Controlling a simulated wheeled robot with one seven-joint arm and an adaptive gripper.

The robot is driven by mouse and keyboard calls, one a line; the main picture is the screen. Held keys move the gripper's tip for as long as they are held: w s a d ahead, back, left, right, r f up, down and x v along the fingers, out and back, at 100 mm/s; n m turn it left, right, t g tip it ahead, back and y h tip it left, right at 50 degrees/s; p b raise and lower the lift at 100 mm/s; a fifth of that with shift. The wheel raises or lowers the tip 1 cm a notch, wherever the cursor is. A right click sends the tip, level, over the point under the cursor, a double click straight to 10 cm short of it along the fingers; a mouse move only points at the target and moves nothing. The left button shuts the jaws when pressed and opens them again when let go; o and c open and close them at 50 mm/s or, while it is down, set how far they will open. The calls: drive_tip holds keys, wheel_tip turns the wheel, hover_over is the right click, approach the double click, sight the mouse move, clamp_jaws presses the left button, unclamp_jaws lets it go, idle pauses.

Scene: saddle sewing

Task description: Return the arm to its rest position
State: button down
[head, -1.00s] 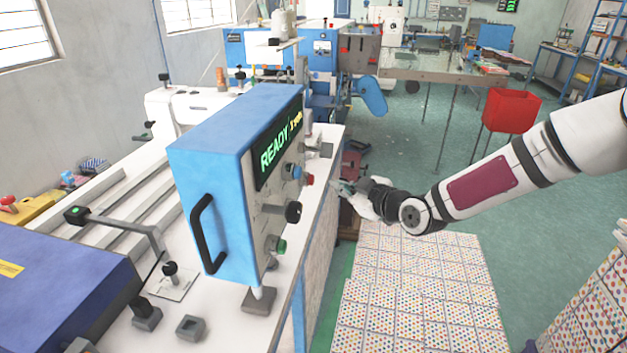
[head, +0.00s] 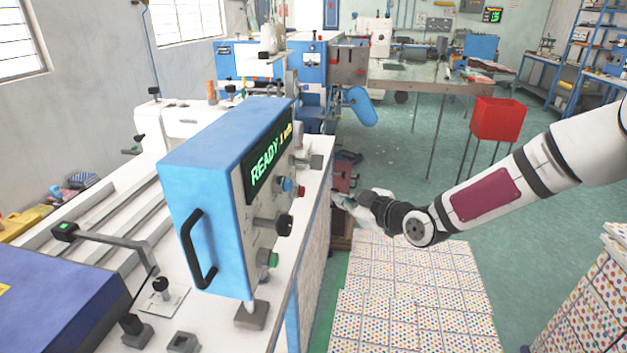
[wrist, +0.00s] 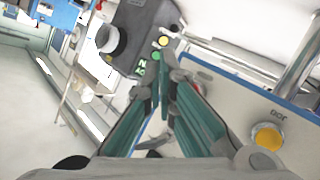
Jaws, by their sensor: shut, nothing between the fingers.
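My gripper (head: 336,196) is at the end of my arm, which reaches in from the right in the head view. It is small there, beside the right side of the white machine table and above the patterned floor tiles. In the wrist view its green-padded fingers (wrist: 165,78) come together at the tips, shut with nothing held. The blue control box (head: 215,185) with the green READY display (head: 268,155) stands on the table to the left of my gripper. The wrist view shows a dark panel (wrist: 135,45) with green digits and lit buttons beyond the fingertips.
A yellow button (wrist: 267,137) marked JOG sits on a pale blue-edged panel right of the fingers. Knobs (head: 284,225) jut from the control box toward my arm. A red bin (head: 498,118) stands behind the arm. Green floor (head: 400,150) between bin and table is open.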

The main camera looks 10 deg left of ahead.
drive_tip(key=s+d+r+m+g+h, duration=0.1)
drive_tip(key=s+d+r+m+h, duration=0.3)
drive_tip(key=s+d, duration=0.45)
drive_tip(key=s+d+r+m+g+h, duration=0.2)
drive_tip(key=s+d+r+h, duration=0.45)
drive_tip(key=d, duration=0.25)
drive_tip(key=s+d+r+m, duration=0.1)
drive_tip(key=s+m, duration=0.1)
drive_tip(key=s, duration=0.5)
drive_tip(key=s+d+r+m+g, duration=0.1)
drive_tip(key=s+d+r+m, duration=0.1)
drive_tip(key=s, duration=0.6)
drive_tip(key=s+d+r+m+g, duration=0.1)
drive_tip(key=s+m, duration=0.3)
drive_tip(key=s, duration=0.4)
drive_tip(key=shift+s+d+r, duration=0.15)
drive_tip(key=shift+d+r, duration=0.25)
